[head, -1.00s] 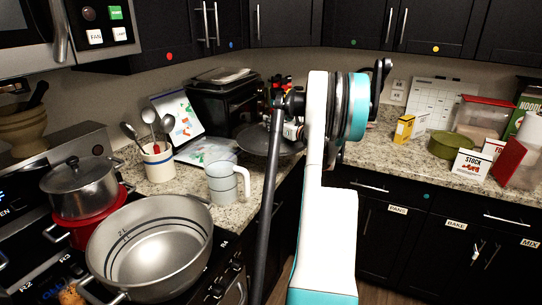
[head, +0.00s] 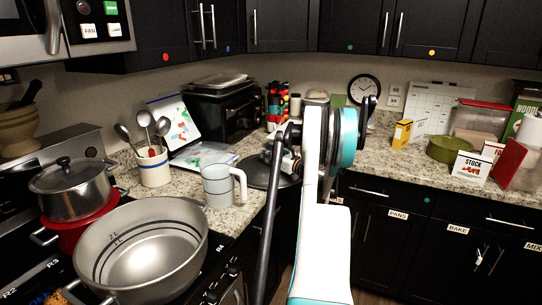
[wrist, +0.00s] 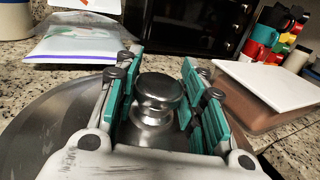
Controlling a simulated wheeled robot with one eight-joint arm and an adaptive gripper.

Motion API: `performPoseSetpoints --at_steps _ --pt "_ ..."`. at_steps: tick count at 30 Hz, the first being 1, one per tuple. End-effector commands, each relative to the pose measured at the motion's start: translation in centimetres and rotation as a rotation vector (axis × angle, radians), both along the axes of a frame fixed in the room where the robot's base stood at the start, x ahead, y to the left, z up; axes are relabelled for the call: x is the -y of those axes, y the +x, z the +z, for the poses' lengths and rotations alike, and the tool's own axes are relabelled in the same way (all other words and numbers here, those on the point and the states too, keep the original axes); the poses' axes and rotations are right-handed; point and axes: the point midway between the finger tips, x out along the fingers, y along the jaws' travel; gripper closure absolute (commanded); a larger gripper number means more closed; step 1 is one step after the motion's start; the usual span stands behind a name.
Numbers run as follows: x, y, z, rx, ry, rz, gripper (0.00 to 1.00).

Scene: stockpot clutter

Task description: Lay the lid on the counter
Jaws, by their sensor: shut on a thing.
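The lid (head: 258,174) is a wide dark-looking disc low over the counter (head: 187,184) near its front edge, right of the measuring jug. In the wrist view the lid (wrist: 38,128) is brushed metal with a round knob (wrist: 158,92). My gripper (wrist: 158,78) is shut on the knob, with teal finger pads on both sides. In the head view my gripper (head: 286,160) is partly hidden by my arm. I cannot tell whether the lid's rim touches the counter.
A white jug (head: 218,186) and a utensil crock (head: 153,167) stand left of the lid. A plastic bag (wrist: 82,38) and a white-lidded container (wrist: 268,92) lie close around it. A large open pot (head: 145,250) stands on the stove. A black toaster oven (head: 222,108) stands behind.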

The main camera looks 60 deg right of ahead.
Motion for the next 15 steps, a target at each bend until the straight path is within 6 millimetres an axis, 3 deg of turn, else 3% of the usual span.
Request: performPoseSetpoints --at_steps 7,8,9,11,15 --pt "0.0 0.0 -0.22 0.001 0.0 0.0 1.0" --pt "0.0 0.0 -0.28 0.0 0.0 0.0 0.61" --pt "0.0 0.0 -0.2 0.0 0.0 0.0 0.52" --pt "0.0 0.0 -0.18 0.0 0.0 0.0 0.43" --pt "-0.01 0.0 -0.16 0.0 0.0 0.0 0.43"
